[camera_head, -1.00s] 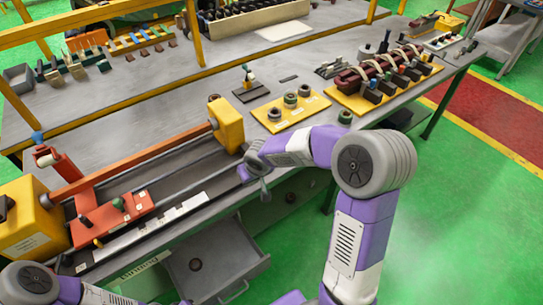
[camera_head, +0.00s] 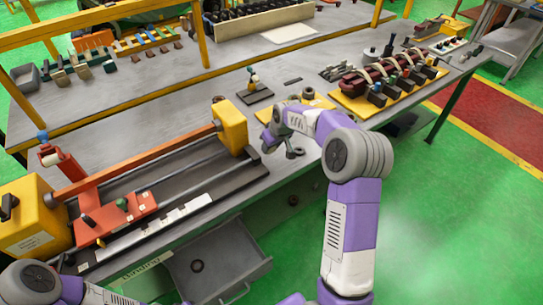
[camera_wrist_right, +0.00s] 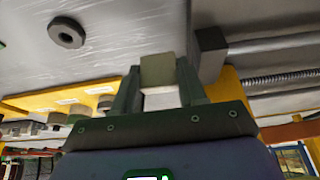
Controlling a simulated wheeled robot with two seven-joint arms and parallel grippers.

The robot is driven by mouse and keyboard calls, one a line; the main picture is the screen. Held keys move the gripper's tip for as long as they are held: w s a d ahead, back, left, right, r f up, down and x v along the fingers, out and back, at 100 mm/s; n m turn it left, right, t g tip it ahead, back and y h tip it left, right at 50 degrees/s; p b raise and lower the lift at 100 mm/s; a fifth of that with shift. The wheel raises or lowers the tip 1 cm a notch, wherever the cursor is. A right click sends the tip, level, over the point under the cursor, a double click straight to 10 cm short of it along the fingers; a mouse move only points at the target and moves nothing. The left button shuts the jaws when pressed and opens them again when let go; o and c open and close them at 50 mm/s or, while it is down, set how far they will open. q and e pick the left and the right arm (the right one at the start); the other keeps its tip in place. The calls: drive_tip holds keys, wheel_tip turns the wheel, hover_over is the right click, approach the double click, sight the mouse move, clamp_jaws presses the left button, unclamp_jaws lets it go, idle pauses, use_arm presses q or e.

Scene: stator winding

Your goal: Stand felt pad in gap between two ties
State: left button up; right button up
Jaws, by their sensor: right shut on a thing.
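My right gripper (camera_head: 271,141) is over the front part of the bench, just right of the yellow end block. In the right wrist view, its fingers (camera_wrist_right: 159,88) are shut on a small pale grey-green pad (camera_wrist_right: 157,70) at their tips. The pad is too small to make out in the head view. The dark red coil bar (camera_head: 352,84) lies on a yellow board at the right, with several pale ties (camera_head: 378,69) looped over it. The right gripper is well left of the ties. My left gripper is out of view; only part of its arm shows at bottom left.
A dark ring (camera_head: 294,153) lies near the bench's front edge, and shows in the wrist view (camera_wrist_right: 66,33). The yellow end block (camera_head: 231,126) of the winding machine stands close left of the gripper. A yellow plate (camera_head: 314,99) lies behind the arm. A drawer (camera_head: 225,262) hangs open below.

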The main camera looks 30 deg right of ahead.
sight(272, 152)
drive_tip(key=shift+f+b, duration=0.4)
drive_tip(key=shift+f, duration=1.9)
drive_tip(key=shift+f, duration=0.15)
drive_tip(key=o, duration=0.8)
drive_tip(key=shift+s+r, duration=0.15)
drive_tip(key=shift+r, duration=0.4)
drive_tip(key=p+v, duration=0.2)
drive_tip(key=v, duration=0.9)
drive_tip(key=shift+s+r, duration=0.1)
drive_tip(key=shift+s, duration=0.1)
